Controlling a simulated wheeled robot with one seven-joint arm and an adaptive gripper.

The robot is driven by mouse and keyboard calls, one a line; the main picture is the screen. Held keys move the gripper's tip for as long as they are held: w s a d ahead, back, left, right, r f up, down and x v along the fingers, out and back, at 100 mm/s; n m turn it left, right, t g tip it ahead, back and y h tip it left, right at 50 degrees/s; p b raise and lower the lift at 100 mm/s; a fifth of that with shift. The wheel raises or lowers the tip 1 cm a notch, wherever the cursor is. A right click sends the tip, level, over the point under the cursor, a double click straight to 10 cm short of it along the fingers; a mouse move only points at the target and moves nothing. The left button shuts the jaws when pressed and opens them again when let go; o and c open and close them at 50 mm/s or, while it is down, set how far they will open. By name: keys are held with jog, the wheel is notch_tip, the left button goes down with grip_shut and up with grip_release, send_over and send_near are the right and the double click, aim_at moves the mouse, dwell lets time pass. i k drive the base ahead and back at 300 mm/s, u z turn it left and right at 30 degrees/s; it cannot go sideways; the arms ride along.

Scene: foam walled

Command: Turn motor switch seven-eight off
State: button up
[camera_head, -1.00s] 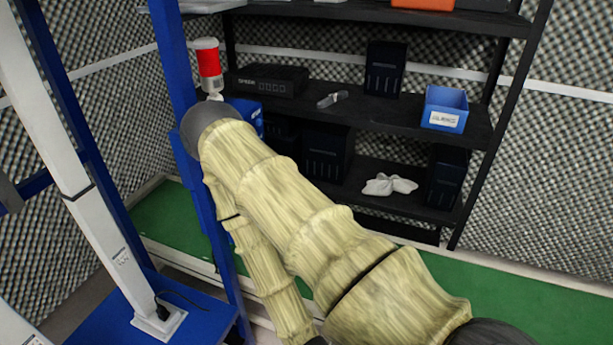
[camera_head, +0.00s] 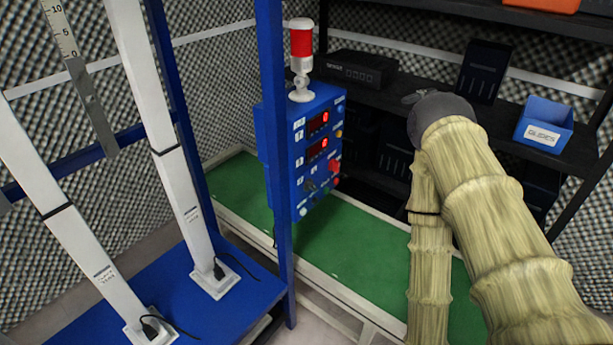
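A blue control box (camera_head: 276,150) is fixed to a blue post left of centre. Its face has two lit red displays (camera_head: 318,122), a dark switch or knob (camera_head: 310,185) low on the left, a red button (camera_head: 335,167) and several small coloured knobs. The white labels are too small to read, so I cannot tell which control is motor switch seven-eight or how it is set. My yellow-sleeved arm rises at the right, ending in a dark grey joint right of the box and apart from it in the picture. My gripper does not show.
A red-and-white signal lamp (camera_head: 301,50) stands on the box. Behind my arm is a black shelf with dark units and a blue bin (camera_head: 544,125). White uprights (camera_head: 170,150) stand at the left on a blue base.

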aim_at(335, 165)
jog(key=u, duration=0.15)
jog(key=k, duration=0.4)
jog(key=z, duration=0.85)
jog(key=i, duration=0.7)
jog(key=u, duration=1.15)
